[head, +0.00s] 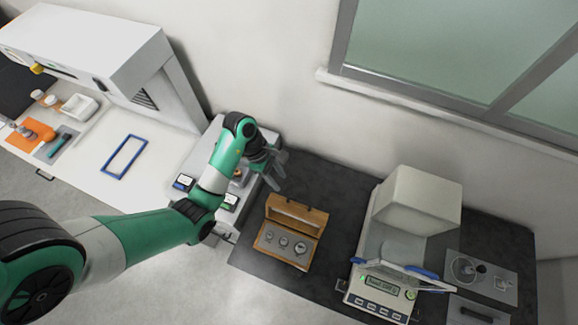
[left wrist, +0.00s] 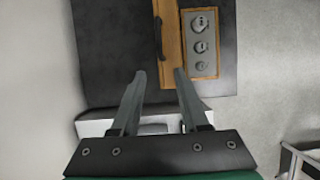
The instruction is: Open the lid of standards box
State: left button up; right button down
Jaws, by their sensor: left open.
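The standards box (head: 268,247) is a small wooden box on the dark table, with several round metal weights in a grey insert. Its wooden lid (head: 297,210) stands raised along the back side of the box, so the weights are uncovered. The left wrist view also shows the lid (left wrist: 170,38) edge-on, with a dark handle, beside the grey insert (left wrist: 202,60). My left gripper (head: 277,172) is open and empty behind the box, apart from the lid. Its two fingers (left wrist: 159,75) point toward the lid in the left wrist view. My right gripper is not in view.
A balance (head: 375,294) with a pale boxy cover (head: 418,200) stands right of the box. A grey plate with small items (head: 492,278) lies further right. A white bench (head: 95,185) with a blue frame (head: 126,139) is at left. Dark table (head: 335,185) is bare behind the box.

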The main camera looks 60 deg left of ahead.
aim_at(292, 198)
pick_arm(q)
jog(key=b+x, duration=0.1)
jog(key=x, duration=1)
jog(key=shift+a, duration=0.15)
grip_shut()
dwell(0.9)
